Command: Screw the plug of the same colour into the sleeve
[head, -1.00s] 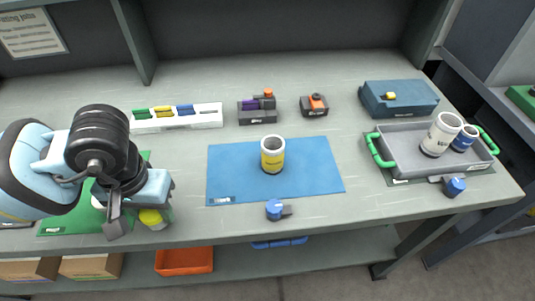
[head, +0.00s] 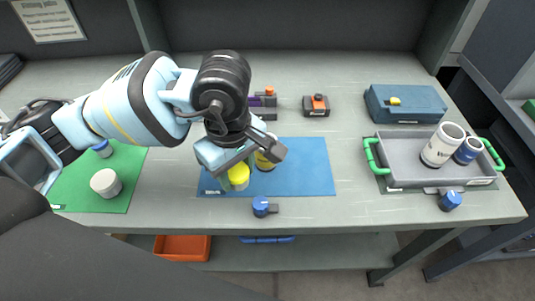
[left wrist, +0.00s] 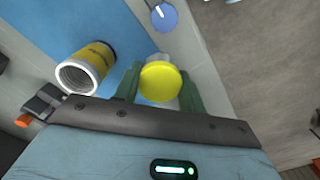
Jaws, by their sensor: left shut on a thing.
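My left gripper (head: 240,160) is shut on the yellow plug (head: 238,176), which has a round yellow head and a white part below. In the left wrist view the plug (left wrist: 160,82) sits between the two green fingers. The sleeve (head: 264,162) has a yellow band and stands on the blue mat (head: 305,170), partly hidden behind my gripper. The left wrist view shows the sleeve (left wrist: 88,66) open-ended, with its white mouth empty, beside the plug and apart from it. My right gripper is not in view.
A white-topped piece (head: 105,183) and a blue-topped one (head: 102,149) stand on the green mat (head: 75,190). A blue knob (head: 261,206) is at the blue mat's front edge. At right are a grey tray (head: 400,182) holding two cylinders and a blue box (head: 405,105).

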